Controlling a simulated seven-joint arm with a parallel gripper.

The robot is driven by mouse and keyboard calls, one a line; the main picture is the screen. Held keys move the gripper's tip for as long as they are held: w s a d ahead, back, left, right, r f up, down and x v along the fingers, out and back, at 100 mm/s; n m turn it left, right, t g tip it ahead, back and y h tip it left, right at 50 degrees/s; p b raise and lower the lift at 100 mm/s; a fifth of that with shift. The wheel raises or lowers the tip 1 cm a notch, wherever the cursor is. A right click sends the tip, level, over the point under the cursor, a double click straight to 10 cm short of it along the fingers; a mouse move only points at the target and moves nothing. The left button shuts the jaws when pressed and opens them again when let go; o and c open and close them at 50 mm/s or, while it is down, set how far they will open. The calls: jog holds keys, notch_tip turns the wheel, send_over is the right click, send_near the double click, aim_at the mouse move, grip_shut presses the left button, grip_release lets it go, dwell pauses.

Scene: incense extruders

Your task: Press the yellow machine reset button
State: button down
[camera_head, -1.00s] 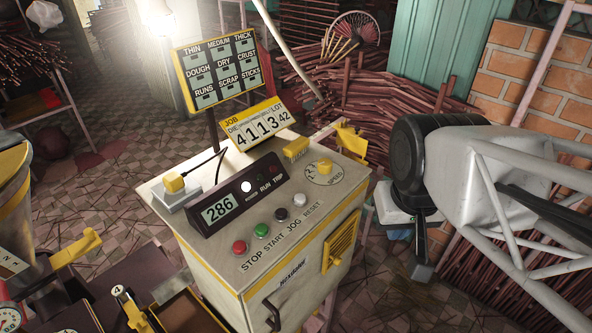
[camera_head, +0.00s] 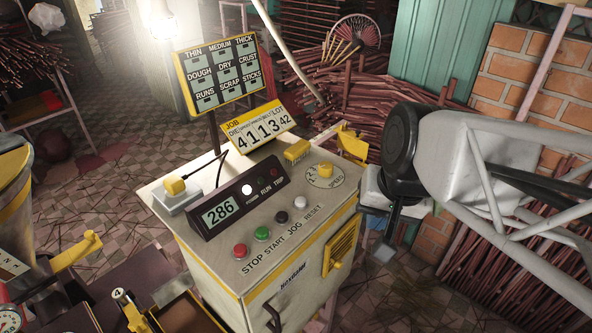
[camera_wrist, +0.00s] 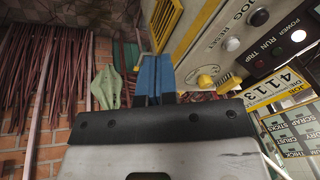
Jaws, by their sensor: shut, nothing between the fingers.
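The cream machine with yellow trim (camera_head: 180,235) stands in the middle of the head view. Its sloped top has a row of buttons labelled STOP, START, JOG and RESET. The white reset button (camera_head: 301,202) is at the right end of the row, beside the black jog button (camera_head: 281,217). The reset button also shows in the wrist view (camera_wrist: 232,43), unobstructed. My gripper (camera_head: 383,253) is to the right of the machine, apart from the buttons. Its blue fingers (camera_wrist: 154,75) are shut together, with nothing between them.
A yellow speed knob (camera_head: 325,170) and a yellow block (camera_head: 297,151) rise from the machine top. A yellow bracket (camera_head: 352,145) stands at its back right corner. A job sign (camera_head: 262,128) stands behind. Incense stick piles (camera_head: 530,255) and a brick wall are at right.

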aim_at(300, 202)
jog(key=w+a+r+m+t+y, duration=0.1)
jog(key=w+a+r+m+y, duration=0.1)
jog(key=w+a+m, duration=0.3)
jog(key=w+a+r+m+t+y, duration=0.1)
jog(key=w+a+r+m+y, duration=0.2)
jog(key=w+a+m, duration=0.3)
jog(key=shift+w+a+m+y, duration=0.3)
jog(key=shift+w+m+y, duration=0.4)
jog(key=shift+m, duration=0.3)
jog(key=shift+s+f, duration=0.1)
jog(key=shift+f, duration=0.1)
jog(key=shift+f, duration=4.25)
jog(key=shift+f, duration=0.9)
jog(key=shift+r, duration=0.95)
